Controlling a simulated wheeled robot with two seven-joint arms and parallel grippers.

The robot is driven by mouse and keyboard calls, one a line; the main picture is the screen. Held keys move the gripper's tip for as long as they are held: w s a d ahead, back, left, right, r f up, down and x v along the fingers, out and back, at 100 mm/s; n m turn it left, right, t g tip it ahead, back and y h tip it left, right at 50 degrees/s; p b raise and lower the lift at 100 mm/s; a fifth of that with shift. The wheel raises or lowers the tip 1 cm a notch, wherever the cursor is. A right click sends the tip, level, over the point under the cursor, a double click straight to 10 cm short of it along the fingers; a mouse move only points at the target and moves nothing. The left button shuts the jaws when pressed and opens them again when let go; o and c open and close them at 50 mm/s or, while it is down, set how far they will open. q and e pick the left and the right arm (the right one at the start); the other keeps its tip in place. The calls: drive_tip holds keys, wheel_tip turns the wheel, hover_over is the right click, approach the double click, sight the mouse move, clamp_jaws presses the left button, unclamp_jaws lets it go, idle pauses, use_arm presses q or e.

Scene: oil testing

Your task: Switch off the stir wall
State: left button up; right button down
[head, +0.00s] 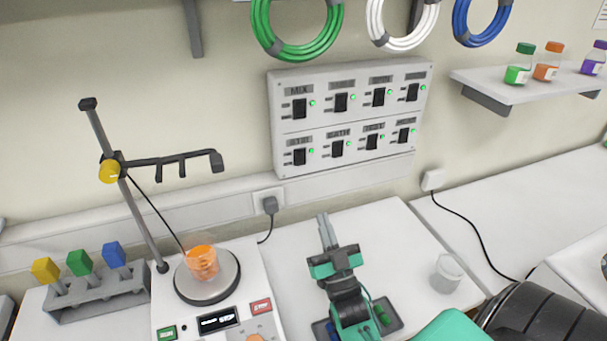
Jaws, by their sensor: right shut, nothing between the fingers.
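A grey wall panel (350,123) carries two rows of black rocker switches, each with a label above and a green light beside it. The lower-left switch (299,157) has a blurred label that seems to read STIR, and its light is green. The upper-left switch (299,108) is labelled MIX. My right gripper (323,226) is shut and empty. It is below the panel, over the white bench, with its fingers pointing up towards the wall and apart from the switches. My left gripper is not in view.
A hotplate stirrer (207,283) holds a beaker of orange liquid (202,262) beside a clamp stand (128,190). A tool rack (97,300) stands at left. A small clear beaker (446,273) is right of my gripper. A bottle shelf (520,85) and hanging cable coils (297,45) are above.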

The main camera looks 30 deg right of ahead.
drive_tip(key=shift+s+r, duration=0.1)
drive_tip(key=p, duration=0.5)
approach(301, 158)
wheel_tip(301, 158, up, 4)
drive_tip(key=shift+w+d+f+p, duration=0.1)
drive_tip(key=shift+w+d+p, duration=0.15)
drive_tip(key=shift+w, duration=0.5)
drive_tip(key=shift+w+d+f+p, duration=0.15)
drive_tip(key=shift+w+p, duration=0.2)
drive_tip(key=shift+w, duration=0.4)
drive_tip(key=shift+w+d+f+p, duration=0.1)
drive_tip(key=shift+w+d+p, duration=0.2)
drive_tip(key=shift+w, duration=0.45)
